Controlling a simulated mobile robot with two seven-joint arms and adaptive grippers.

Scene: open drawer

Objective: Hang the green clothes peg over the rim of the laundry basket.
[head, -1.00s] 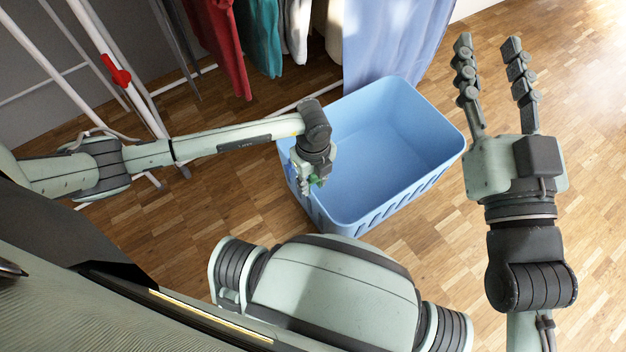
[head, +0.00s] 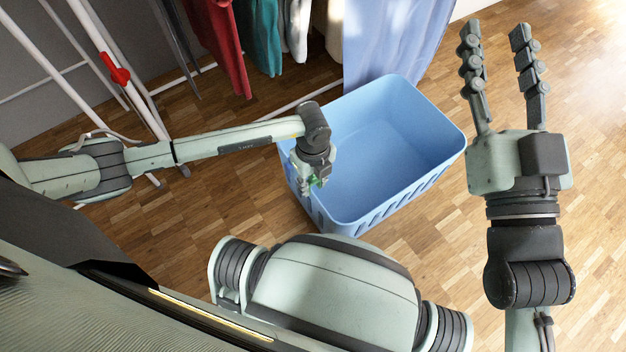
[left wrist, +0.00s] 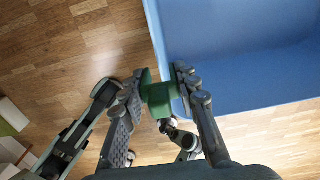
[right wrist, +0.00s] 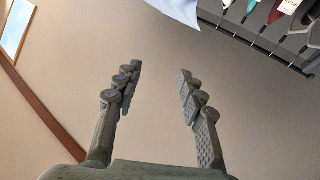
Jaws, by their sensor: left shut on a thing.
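The blue laundry basket (head: 400,140) stands on the wooden floor, and its wall and rim also show in the left wrist view (left wrist: 240,55). My left gripper (head: 312,186) is at the basket's near left rim, pointing down. It is shut on the green clothes peg (left wrist: 158,98), which sits between its fingertips. In the left wrist view the peg overlaps the line of the rim; I cannot tell whether its legs straddle the rim or touch it. In the head view the peg (head: 317,181) is mostly hidden by the fingers. My right gripper (head: 500,35) is open and empty, right of the basket.
A white drying frame with a red clip (head: 118,75) stands at the left. Red, teal and white clothes (head: 262,38) and a light blue cloth (head: 390,40) hang behind the basket. Open floor (head: 240,210) lies left of the basket.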

